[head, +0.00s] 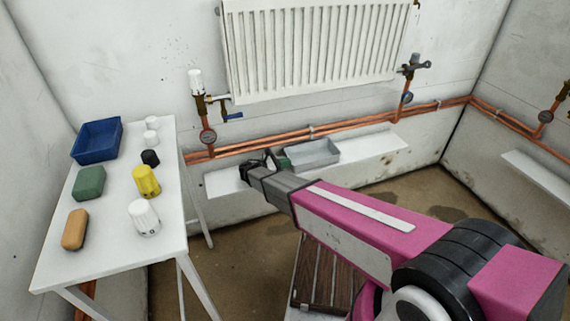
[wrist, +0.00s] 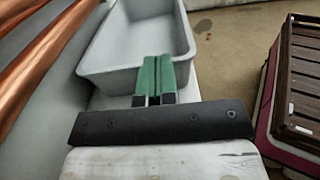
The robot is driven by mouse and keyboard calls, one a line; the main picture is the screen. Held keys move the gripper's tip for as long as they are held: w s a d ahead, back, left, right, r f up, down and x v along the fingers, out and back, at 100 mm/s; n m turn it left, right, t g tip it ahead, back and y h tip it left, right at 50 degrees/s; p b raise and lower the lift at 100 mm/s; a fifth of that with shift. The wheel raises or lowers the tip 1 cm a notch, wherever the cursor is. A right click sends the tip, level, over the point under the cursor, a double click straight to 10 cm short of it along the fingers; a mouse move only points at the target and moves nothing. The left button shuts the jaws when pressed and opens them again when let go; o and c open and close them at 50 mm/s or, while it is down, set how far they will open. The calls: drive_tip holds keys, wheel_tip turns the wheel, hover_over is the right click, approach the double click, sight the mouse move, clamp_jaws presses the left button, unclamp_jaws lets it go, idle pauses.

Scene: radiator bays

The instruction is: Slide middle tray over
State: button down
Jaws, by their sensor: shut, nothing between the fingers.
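A shallow grey tray (head: 318,158) sits on the white ledge under the radiator. In the wrist view the tray (wrist: 132,78) lies just ahead of my fingers, with its near wall facing them. My gripper (head: 284,161) is at the tray's left end in the head view, partly hidden behind my wrist. In the wrist view my gripper (wrist: 154,60) shows two green fingers pressed together with nothing between them. The fingertips overlap the tray's near wall in the picture. I cannot tell whether they touch it.
The white ledge (head: 225,183) extends both sides of the tray, with clear room to its right. Copper pipes (head: 260,143) run close above and behind. A white table (head: 115,235) at left holds a blue bin (head: 97,140) and several small objects.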

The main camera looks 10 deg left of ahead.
approach(338, 150)
drive_tip(key=x, duration=2.2)
drive_tip(key=v, duration=1.3)
drive_tip(key=shift+s+a, duration=0.15)
drive_tip(key=shift+a, duration=0.25)
drive_tip(key=s+d+r+m+g+y, duration=0.2)
drive_tip(key=s+d+m+g+y, duration=0.45)
drive_tip(key=s+d+m, duration=0.65)
drive_tip(key=s+d+r+m+g+y, duration=0.1)
drive_tip(key=s+r+m+y, duration=0.1)
drive_tip(key=s+m+y, duration=0.2)
drive_tip(key=s+r+m+g+y, duration=0.2)
drive_tip(key=s+r+m+y, duration=0.1)
drive_tip(key=s+m, duration=0.4)
drive_tip(key=shift+s+d+r+y, duration=0.35)
drive_tip(key=shift+s+d+y, duration=0.05)
drive_tip(key=shift+s+y, duration=0.5)
